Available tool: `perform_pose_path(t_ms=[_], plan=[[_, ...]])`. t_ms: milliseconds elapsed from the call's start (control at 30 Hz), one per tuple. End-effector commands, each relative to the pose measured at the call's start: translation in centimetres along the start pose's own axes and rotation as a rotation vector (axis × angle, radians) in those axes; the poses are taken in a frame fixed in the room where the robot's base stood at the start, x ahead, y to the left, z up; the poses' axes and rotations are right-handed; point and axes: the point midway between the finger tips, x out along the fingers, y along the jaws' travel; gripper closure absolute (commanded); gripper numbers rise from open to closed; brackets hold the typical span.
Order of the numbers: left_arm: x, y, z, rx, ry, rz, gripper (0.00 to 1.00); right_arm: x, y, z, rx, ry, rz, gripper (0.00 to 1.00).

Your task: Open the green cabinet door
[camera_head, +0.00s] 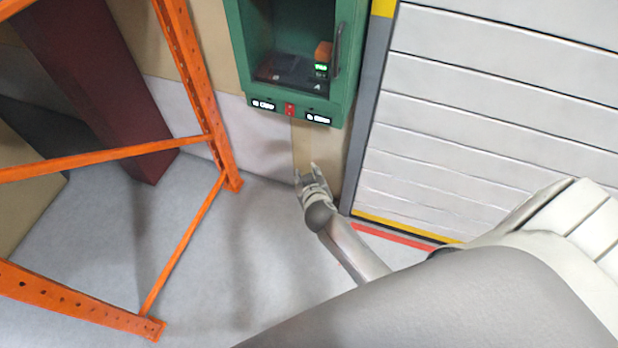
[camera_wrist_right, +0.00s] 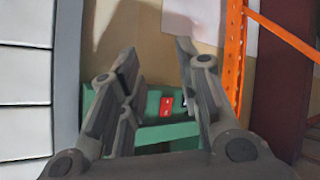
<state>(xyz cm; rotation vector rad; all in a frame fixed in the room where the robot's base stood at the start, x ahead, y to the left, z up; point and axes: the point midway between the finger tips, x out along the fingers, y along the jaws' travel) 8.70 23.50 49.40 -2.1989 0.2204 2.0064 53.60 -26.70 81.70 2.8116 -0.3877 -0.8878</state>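The green cabinet (camera_head: 240,45) hangs on the wall at the top of the head view, and its top is cut off. Its door has a window and looks closed. A dark vertical handle (camera_head: 337,50) is on the door's right side. My right gripper (camera_head: 305,168) is below the cabinet, apart from it and empty. In the right wrist view the right gripper's fingers (camera_wrist_right: 156,50) are spread apart. The cabinet's green underside edge (camera_wrist_right: 160,134) shows behind them, with a red label (camera_wrist_right: 166,106). The handle is not visible there. My left gripper is not in view.
An orange rack frame (camera_head: 196,85) stands left of the cabinet, with a dark red post (camera_head: 90,75) behind it. A white slatted shutter (camera_head: 480,90) is to the right. A device with a green display (camera_head: 321,68) is inside the cabinet. Floor between is clear.

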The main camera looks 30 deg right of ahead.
Motion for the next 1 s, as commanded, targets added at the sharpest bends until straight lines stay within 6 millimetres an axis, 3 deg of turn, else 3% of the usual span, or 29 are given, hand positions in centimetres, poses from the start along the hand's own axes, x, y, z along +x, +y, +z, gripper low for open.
perform_pose_path(t_ms=[200,767,867,967,1000], plan=[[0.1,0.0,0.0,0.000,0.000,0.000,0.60,0.1,-0.4,1.1,-0.009,-0.017,-0.012,0.69],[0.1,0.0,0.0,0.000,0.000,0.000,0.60,0.2,-0.5,1.5,-0.012,-0.023,-0.015,0.69],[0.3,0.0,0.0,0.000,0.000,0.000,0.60,0.4,-1.2,4.0,-0.030,-0.061,-0.038,0.69],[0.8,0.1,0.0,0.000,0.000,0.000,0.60,0.6,-2.6,9.3,-0.068,-0.140,-0.087,0.69],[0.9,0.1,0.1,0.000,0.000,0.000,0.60,0.5,-3.3,12.1,-0.086,-0.180,-0.114,0.69]])
